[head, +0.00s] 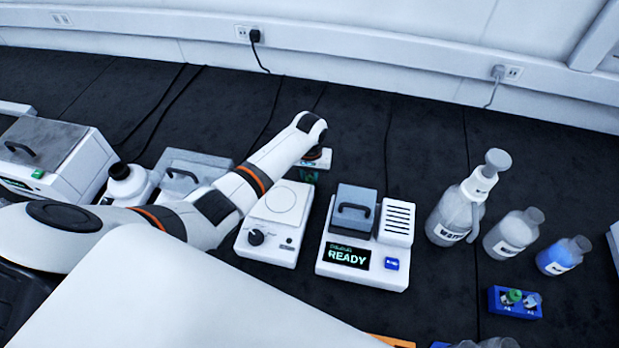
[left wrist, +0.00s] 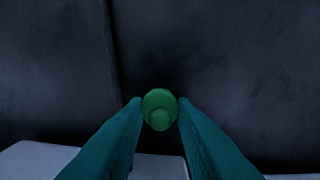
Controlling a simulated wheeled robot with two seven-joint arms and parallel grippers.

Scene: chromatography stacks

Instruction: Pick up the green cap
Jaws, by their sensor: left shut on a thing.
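The green cap (left wrist: 159,108) shows between the two teal fingers of my left gripper (left wrist: 159,112) in the left wrist view, and the fingers are shut on it. In the head view my left gripper (head: 309,176) is at the end of the arm reaching from the left, behind the white hotplate-like device with a knob. The gripper is small there and the cap in it is hard to make out. The right gripper is in neither view.
A white device with a READY display (head: 348,256) stands right of the knobbed device (head: 267,238). Farther right are a wash bottle (head: 452,215), a clear bottle (head: 508,238), a blue-filled bottle (head: 560,258) and a blue rack (head: 512,312) holding small vials, one green-topped. Dark bench behind is free.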

